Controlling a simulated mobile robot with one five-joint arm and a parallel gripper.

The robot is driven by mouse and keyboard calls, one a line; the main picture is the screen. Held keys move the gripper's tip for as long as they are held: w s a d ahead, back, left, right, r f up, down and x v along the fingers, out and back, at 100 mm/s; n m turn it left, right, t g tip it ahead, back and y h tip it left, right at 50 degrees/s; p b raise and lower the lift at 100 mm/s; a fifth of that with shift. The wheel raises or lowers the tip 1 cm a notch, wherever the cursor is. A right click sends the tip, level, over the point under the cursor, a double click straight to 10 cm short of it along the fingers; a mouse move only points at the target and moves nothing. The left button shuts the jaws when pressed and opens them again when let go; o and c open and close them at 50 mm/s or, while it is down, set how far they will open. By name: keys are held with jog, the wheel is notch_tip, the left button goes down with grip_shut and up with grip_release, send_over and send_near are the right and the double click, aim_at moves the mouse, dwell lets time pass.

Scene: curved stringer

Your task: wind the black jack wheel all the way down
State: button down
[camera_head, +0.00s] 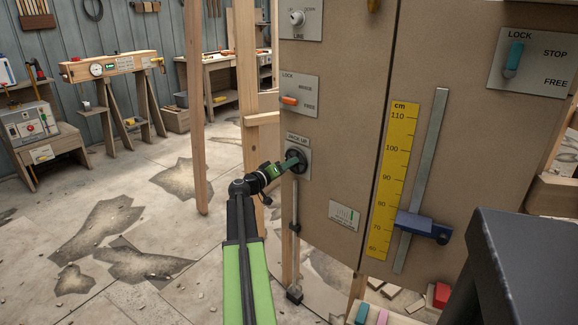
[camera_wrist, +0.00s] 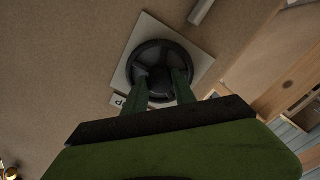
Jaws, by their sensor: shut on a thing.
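The black jack wheel (camera_head: 296,158) sits on a pale plate labelled "JACK UP" on the brown panel. In the wrist view the wheel (camera_wrist: 160,72) shows as a dark round rim with spokes in front of its square plate. My gripper (camera_head: 288,164) reaches the wheel from the left. In the wrist view both green fingers of my gripper (camera_wrist: 160,85) lie over the wheel, one on each side of its hub, shut on it. A thin metal jack rod (camera_head: 295,225) hangs below the plate and ends in a dark foot (camera_head: 294,294) low down. The hub is partly hidden.
A yellow cm scale (camera_head: 392,175) and a grey rail (camera_head: 425,170) with a blue slider (camera_head: 424,226) stand right of the wheel. An orange lever (camera_head: 289,101) is above it. A dark block (camera_head: 530,265) fills the lower right. Cracked floor lies open at left.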

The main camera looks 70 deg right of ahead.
jog(key=shift+n, duration=3.2)
jog(key=c, duration=1)
grip_release()
jog(key=v, duration=1.7)
jog(key=shift+w+a+f, duration=0.1)
jog(key=shift+a, duration=0.15)
